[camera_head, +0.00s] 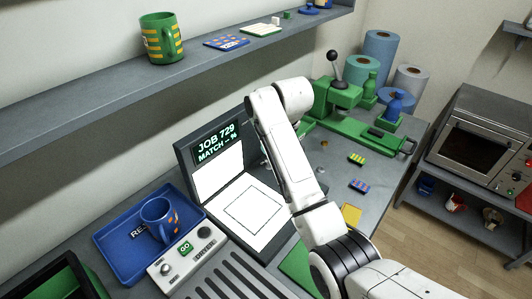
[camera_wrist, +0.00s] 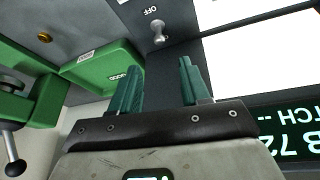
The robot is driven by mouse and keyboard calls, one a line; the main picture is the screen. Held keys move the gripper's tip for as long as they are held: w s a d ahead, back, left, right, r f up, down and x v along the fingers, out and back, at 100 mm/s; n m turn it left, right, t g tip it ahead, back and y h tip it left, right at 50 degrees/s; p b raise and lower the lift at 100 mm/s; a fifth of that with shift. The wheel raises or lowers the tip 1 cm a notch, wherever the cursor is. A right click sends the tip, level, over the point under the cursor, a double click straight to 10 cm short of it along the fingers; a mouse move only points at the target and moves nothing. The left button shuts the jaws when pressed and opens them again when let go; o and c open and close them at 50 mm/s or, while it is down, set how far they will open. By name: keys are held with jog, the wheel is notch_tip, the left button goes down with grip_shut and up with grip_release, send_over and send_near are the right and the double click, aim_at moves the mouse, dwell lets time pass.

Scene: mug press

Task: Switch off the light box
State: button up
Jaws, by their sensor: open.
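The light box (camera_head: 222,172) stands open on the table in the head view, its upright and flat panels both bright white. A dark screen (camera_head: 215,143) on it reads "JOB 729 MATCH -- %". In the wrist view a small silver toggle switch (camera_wrist: 158,32) sits on the box's dark frame beside a white OFF label (camera_wrist: 152,10). My gripper (camera_wrist: 157,78) has its two green fingers apart and nothing between them. The switch is just beyond the fingertips, roughly in line with the gap, with no contact visible. In the head view my arm hides the gripper and switch.
A green press (camera_head: 345,95) stands behind my arm, close to my gripper in the wrist view (camera_wrist: 95,70). A blue tray (camera_head: 120,262) with a blue mug (camera_head: 158,218) and a control panel (camera_head: 185,255) are at left. A shelf (camera_head: 110,90) runs above.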

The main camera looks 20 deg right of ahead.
jog(key=x, duration=0.9)
jog(key=shift+w+f, duration=0.1)
jog(key=shift+f, duration=0.15)
jog(key=shift+c, duration=0.4)
grip_shut()
